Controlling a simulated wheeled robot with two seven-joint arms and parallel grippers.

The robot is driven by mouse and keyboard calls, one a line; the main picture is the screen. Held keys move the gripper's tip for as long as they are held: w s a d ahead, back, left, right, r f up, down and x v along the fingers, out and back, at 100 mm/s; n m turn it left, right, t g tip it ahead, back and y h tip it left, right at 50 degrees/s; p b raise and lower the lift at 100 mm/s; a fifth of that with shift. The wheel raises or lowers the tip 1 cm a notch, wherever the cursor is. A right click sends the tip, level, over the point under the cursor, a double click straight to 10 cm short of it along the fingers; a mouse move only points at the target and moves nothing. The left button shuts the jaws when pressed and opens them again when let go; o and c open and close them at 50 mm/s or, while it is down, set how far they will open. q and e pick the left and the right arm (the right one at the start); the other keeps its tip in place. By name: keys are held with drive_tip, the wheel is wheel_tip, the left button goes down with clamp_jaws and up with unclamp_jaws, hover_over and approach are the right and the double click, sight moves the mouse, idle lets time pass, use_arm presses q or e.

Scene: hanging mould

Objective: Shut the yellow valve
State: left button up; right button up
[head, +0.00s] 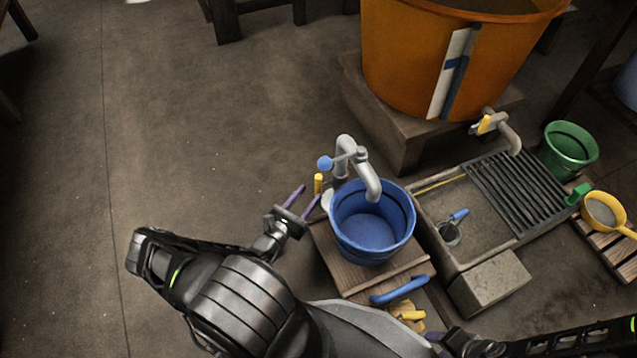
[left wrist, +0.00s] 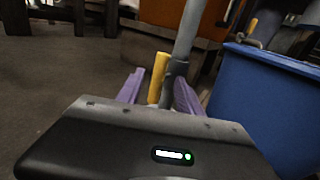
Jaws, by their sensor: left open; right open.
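A short upright yellow valve handle (head: 318,184) stands by the grey pipe with the bent spout (head: 372,185), left of the blue bucket. A second yellow handle (head: 485,124) is on the tap of the orange tub. My left gripper (head: 303,201) is open, its purple fingers pointing at the nearer yellow handle. In the left wrist view that handle (left wrist: 158,78) shows between the fingers, beside the grey pipe (left wrist: 184,45); I cannot tell whether they touch it. My right gripper (head: 440,344) is open at the bottom edge, partly cut off.
The blue bucket (head: 371,222) stands on a wooden platform (head: 342,270) under the spout. A blue lever (head: 325,163) sticks out from the pipe. A stone sink (head: 470,203), green bucket (head: 568,148) and orange tub (head: 400,50) are to the right. The floor at left is clear.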

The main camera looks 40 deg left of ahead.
sight(316, 185)
use_arm(q)
drive_tip(key=w, duration=0.2)
drive_tip(key=w+b, duration=0.1)
drive_tip(key=w, duration=0.1)
drive_tip(key=w+b, duration=0.1)
drive_tip(key=w, duration=0.1)
drive_tip(key=shift+a+f, duration=0.1)
drive_tip(key=shift+a, duration=0.25)
drive_tip(key=shift+w, duration=0.3)
drive_tip(key=shift+c, duration=0.5)
clamp_jaws()
